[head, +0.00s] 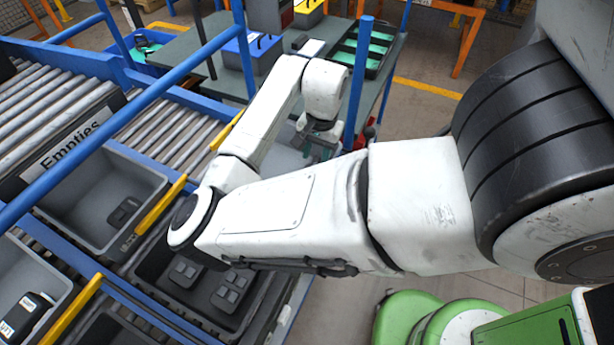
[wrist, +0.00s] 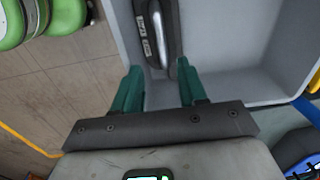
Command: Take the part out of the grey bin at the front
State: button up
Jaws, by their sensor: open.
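In the wrist view, a dark part (wrist: 173,35) with a silver bar and a small white label lies in a light grey bin (wrist: 240,45), close to the bin's left wall. My gripper (wrist: 159,70) is open, its two green fingers pointing toward the part. The part's near end lies in line with the gap between the fingertips; I cannot tell whether they touch it. In the head view, my gripper (head: 320,147) hangs beyond my forearm, near the dark table. My arm hides most of what is below it there, including the part.
A conveyor at the left carries a grey bin (head: 75,205) with a dark part and a dark bin (head: 255,325) with several parts. Blue posts (head: 358,85) and rails stand close around my arm. A table (head: 190,55) with a blue box (head: 252,53) stands behind.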

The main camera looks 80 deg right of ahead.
jog(key=f, duration=0.2)
jog(key=shift+w+f, duration=0.2)
jog(key=shift+f, duration=0.2)
jog(key=shift+w+a+f+p, duration=0.1)
jog(key=shift+w+f+p, duration=0.1)
jog(key=shift+f, duration=0.7)
jog(key=shift+w+a+f+p, duration=0.1)
jog(key=shift+a+f+p, duration=0.05)
jog(key=shift+f, duration=0.7)
jog(key=shift+w+a+f+p, duration=0.1)
jog(key=shift+f+p, duration=0.1)
jog(key=shift+f, duration=0.7)
grip_shut()
